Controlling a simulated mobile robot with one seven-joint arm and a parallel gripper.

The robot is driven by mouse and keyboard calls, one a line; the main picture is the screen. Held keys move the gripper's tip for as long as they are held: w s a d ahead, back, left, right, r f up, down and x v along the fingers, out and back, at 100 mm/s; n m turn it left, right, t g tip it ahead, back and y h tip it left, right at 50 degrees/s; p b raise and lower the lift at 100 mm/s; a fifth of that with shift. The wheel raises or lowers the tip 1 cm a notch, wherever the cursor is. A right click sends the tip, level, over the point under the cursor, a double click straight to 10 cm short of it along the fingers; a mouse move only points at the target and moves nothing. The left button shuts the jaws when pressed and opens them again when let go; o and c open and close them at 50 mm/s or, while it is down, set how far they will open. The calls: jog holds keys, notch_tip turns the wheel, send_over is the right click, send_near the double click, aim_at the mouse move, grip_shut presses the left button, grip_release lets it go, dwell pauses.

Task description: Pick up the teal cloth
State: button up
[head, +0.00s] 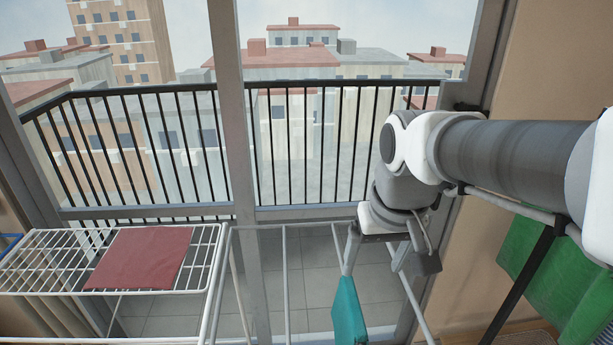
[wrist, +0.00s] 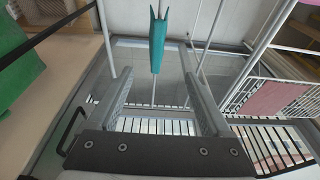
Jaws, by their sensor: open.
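The teal cloth (head: 349,312) hangs down below my gripper in the head view, narrow at the top and wider below. In the wrist view the teal cloth (wrist: 157,42) hangs beyond the fingertips, roughly centred between them. My gripper (head: 374,262) points downward, its left finger close to the top of the cloth in the head view. The wrist view shows the gripper (wrist: 158,78) open, with nothing between its fingers. Whether a finger touches the cloth I cannot tell.
A white drying rack (head: 215,262) stands at left, with a red cloth (head: 145,258) flat on its wire top. A green cloth (head: 560,275) hangs at right by a black bar. Window posts and a balcony railing (head: 300,140) stand behind.

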aim_at(352, 312)
jog(key=w+f+g+b, duration=0.1)
jog(key=w+f+g, duration=0.2)
jog(key=w+f, duration=0.4)
notch_tip(352, 312, down, 11)
jog(key=shift+w+a+r+b, duration=0.1)
jog(key=shift+r+b, duration=0.1)
jog(key=shift+b, duration=0.55)
jog(key=shift+w+d+f+b, duration=0.1)
jog(key=shift+d+f+b, duration=0.1)
jog(key=shift+f, duration=1.45)
jog(key=shift+w+d+f+b, duration=0.1)
jog(key=shift+f+b, duration=0.1)
jog(key=shift+f, duration=1.4)
grip_shut()
